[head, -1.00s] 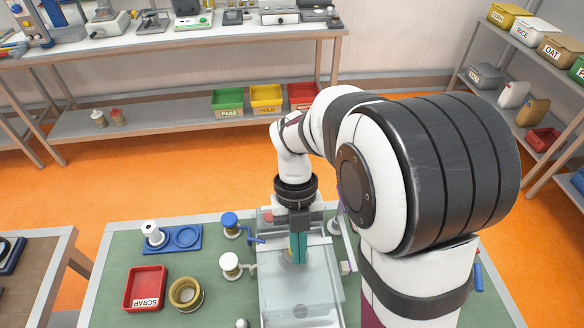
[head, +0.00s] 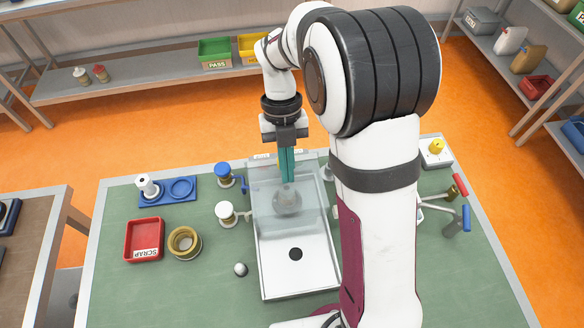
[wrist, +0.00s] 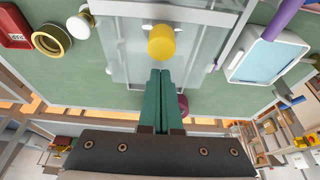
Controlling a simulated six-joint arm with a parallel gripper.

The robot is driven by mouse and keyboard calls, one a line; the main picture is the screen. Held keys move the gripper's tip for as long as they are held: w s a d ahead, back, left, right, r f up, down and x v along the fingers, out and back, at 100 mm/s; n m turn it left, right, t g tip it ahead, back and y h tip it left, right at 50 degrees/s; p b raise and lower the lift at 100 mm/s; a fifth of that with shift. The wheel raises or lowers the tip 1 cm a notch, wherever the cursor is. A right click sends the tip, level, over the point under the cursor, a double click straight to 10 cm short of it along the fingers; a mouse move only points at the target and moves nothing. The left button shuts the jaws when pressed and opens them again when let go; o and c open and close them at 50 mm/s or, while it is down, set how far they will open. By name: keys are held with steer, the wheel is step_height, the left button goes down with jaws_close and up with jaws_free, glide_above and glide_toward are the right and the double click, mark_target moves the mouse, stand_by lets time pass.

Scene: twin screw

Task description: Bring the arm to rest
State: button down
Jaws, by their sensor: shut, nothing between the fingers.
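My gripper (head: 287,180) is shut and empty, its teal fingers together. In the head view it points down over the far part of a clear-covered tray (head: 262,262). A dim grey round part (head: 287,200) shows through the clear cover near the fingertips. In the wrist view the fingers (wrist: 160,74) lie side by side, with a yellow round knob (wrist: 162,42) just beyond their tips in the picture. I cannot tell the gap between the tips and the cover.
Left of the tray are a blue knob (head: 224,170), a white knob (head: 226,210), a brass ring (head: 184,242), a red scrap bin (head: 144,240) and a blue holder (head: 182,190). Red and blue handles (head: 460,186) stand at right. Green bench (head: 200,290) is bare at front left.

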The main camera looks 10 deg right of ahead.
steer(key=shift+s+r, duration=0.3)
steer(key=shift+s, duration=0.65)
steer(key=v, duration=0.8)
steer(key=s+r+n, duration=0.3)
steer(key=s+n, duration=0.1)
steer(key=n, duration=0.2)
steer(key=s+f+n+t+y, duration=0.1)
steer(key=s+f+n, duration=0.1)
steer(key=s+n, duration=0.6)
steer(key=s+d+f+n+t, duration=0.1)
steer(key=s+n, duration=0.7)
steer(key=n, duration=0.8)
steer(key=shift+s+d+f+t+y, duration=0.2)
steer(key=shift+f+t+y, duration=0.2)
steer(key=shift+f+t, duration=0.4)
steer(key=shift+w, duration=0.1)
